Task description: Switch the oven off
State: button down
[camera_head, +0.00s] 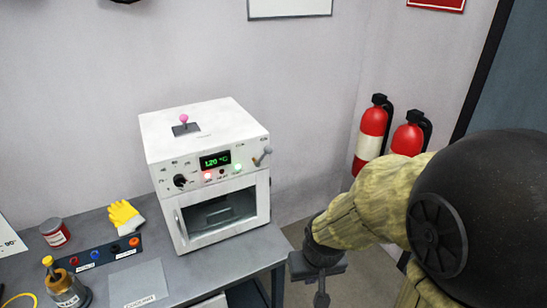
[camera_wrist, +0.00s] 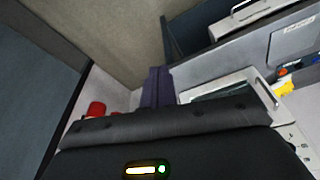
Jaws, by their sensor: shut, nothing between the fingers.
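The white oven (camera_head: 220,205) stands on the grey bench, its windowed door closed. Its green display (camera_head: 215,161) reads about 120 °C. A red light (camera_head: 207,176) and a green light (camera_head: 238,168) glow on the panel. A black dial (camera_head: 180,181) is at the panel's left and a grey toggle lever (camera_head: 263,155) at its right, tilted up. A pink-tipped lever (camera_head: 184,119) stands on top. My gripper (camera_head: 321,298) is shut and empty, right of and lower than the oven, apart from it. Part of the oven (camera_wrist: 222,88) also shows in the wrist view.
Two red fire extinguishers (camera_head: 371,134) hang on the wall at right. A yellow glove (camera_head: 124,215), a red can (camera_head: 55,233), a blue socket strip (camera_head: 98,254) and a brown bottle (camera_head: 66,288) are on the bench (camera_head: 190,273). The floor right of the bench is clear.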

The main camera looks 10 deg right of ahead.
jog(key=shift+s, duration=0.1)
jog(key=w+f+m+t+y+p, duration=0.1)
jog(key=w+f+m+t+y, duration=0.15)
jog(key=w+m, duration=0.45)
jog(key=w+f+m+t+y+p, duration=0.1)
jog(key=w+f+m+t, duration=0.25)
jog(key=w, duration=0.75)
jog(key=w+d+r+m+t+y, duration=0.2)
jog(key=w+d+r+m+t, duration=0.4)
jog(key=m, duration=0.6)
jog(key=w+r+t, duration=0.2)
jog(key=w+r, duration=0.1)
jog(key=shift+w+r+t, duration=0.25)
jog(key=shift+t, duration=0.05)
jog(key=shift+y+p, duration=0.25)
jog(key=shift+p, duration=0.05)
